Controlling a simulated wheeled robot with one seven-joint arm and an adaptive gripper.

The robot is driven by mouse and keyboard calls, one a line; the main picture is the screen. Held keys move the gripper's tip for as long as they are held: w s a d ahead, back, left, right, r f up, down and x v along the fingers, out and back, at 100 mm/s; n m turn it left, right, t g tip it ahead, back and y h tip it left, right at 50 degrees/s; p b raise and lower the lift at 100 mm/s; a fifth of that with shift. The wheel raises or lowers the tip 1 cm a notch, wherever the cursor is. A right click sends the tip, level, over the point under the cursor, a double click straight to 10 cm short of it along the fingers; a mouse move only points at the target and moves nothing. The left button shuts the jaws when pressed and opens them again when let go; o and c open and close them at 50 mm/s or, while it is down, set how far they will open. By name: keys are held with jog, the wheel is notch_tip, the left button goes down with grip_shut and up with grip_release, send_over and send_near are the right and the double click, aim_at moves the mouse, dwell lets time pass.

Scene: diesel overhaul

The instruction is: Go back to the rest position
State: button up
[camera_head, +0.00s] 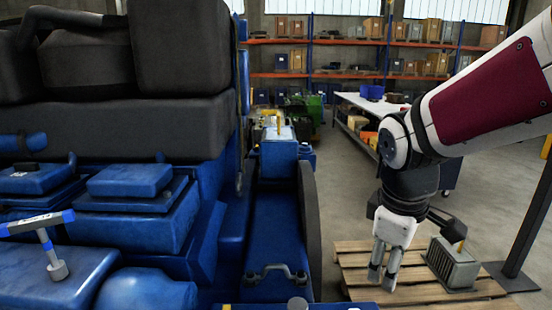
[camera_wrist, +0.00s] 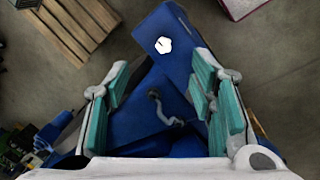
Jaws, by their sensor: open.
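My gripper (camera_head: 382,280) hangs from my arm at the right of the head view, fingers pointing down, beside the blue engine and in front of a wooden pallet. In the wrist view its teal-padded fingers (camera_wrist: 160,85) are spread apart with nothing between them. Below them is the blue engine surface (camera_wrist: 135,125) with a dark metal handle (camera_wrist: 165,112) and a pale round part (camera_wrist: 163,45). The big blue engine (camera_head: 275,230) with black upper covers fills the left of the head view.
A grey finned part (camera_head: 452,264) sits on the wooden pallet (camera_head: 385,262). A T-handled tool (camera_head: 48,245) stands on the engine at left. A dark post (camera_head: 530,220) rises at right. A white table (camera_head: 370,104) and loaded shelves (camera_head: 345,42) stand behind; floor between is clear.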

jog(key=s+r+m+t+y+b, duration=0.1)
jog(key=s+r+m+t, duration=0.2)
jog(key=s+m, duration=0.6)
jog(key=shift+s+a+r+m+y, duration=0.35)
jog(key=shift+s+r, duration=0.4)
jog(key=shift+s, duration=0.4)
